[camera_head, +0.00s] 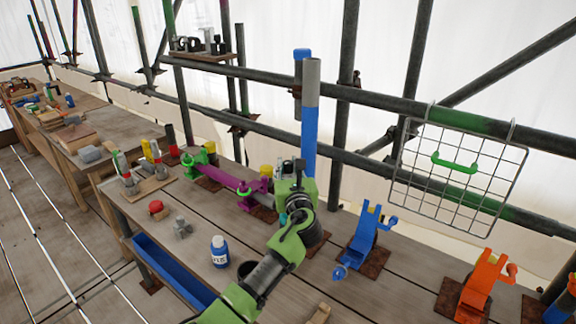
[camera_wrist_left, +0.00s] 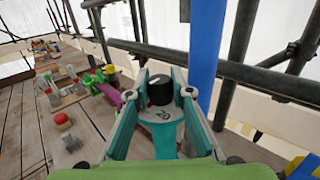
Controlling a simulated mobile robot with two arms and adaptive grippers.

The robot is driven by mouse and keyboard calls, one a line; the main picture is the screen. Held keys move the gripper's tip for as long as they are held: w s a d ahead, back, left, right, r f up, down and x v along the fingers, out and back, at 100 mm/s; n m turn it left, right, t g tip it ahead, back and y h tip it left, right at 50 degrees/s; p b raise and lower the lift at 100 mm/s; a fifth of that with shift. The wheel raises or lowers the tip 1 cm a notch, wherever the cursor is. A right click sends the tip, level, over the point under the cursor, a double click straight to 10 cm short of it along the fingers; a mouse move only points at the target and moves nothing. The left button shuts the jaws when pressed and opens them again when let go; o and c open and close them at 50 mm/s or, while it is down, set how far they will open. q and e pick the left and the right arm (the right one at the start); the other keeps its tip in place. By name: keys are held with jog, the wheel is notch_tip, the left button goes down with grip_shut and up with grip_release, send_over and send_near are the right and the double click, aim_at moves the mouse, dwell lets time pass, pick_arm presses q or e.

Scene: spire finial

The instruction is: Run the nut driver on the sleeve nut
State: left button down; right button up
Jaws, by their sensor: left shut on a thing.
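My left gripper (camera_head: 292,190) is at the end of a green arm in the middle of the head view, beside the tall blue post (camera_head: 310,140) with a grey top. In the left wrist view its teal fingers (camera_wrist_left: 163,92) are closed around a tool with a black cylindrical top (camera_wrist_left: 160,90) and a grey-green collar, probably the nut driver. The tool's black top also shows in the head view (camera_head: 299,166). The blue post (camera_wrist_left: 205,60) rises just right of the fingers in the wrist view. I cannot make out the sleeve nut. My right gripper is not in view.
Left of the arm stand a purple bar in green clamps (camera_head: 225,177), a white-and-blue bottle (camera_head: 219,252) and a red knob (camera_head: 156,208). Right are a blue clamp stand (camera_head: 364,240), an orange one (camera_head: 481,285) and a wire rack (camera_head: 455,170). Scaffold tubes cross behind.

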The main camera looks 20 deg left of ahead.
pick_arm(q)
jog(key=shift+s+f+b, duration=0.3)
jog(key=shift+f+b, duration=0.05)
jog(key=shift+f, duration=0.5)
dwell(0.4)
jog(key=r+p, duration=0.1)
jog(key=w+r+p, duration=0.1)
jog(key=r+p, duration=0.1)
jog(key=shift+a+p, duration=0.1)
jog(key=shift+p, duration=0.2)
notch_tip(320, 180, up, 5)
jog(key=p, duration=0.4)
jog(key=shift+s, duration=0.1)
dwell(0.4)
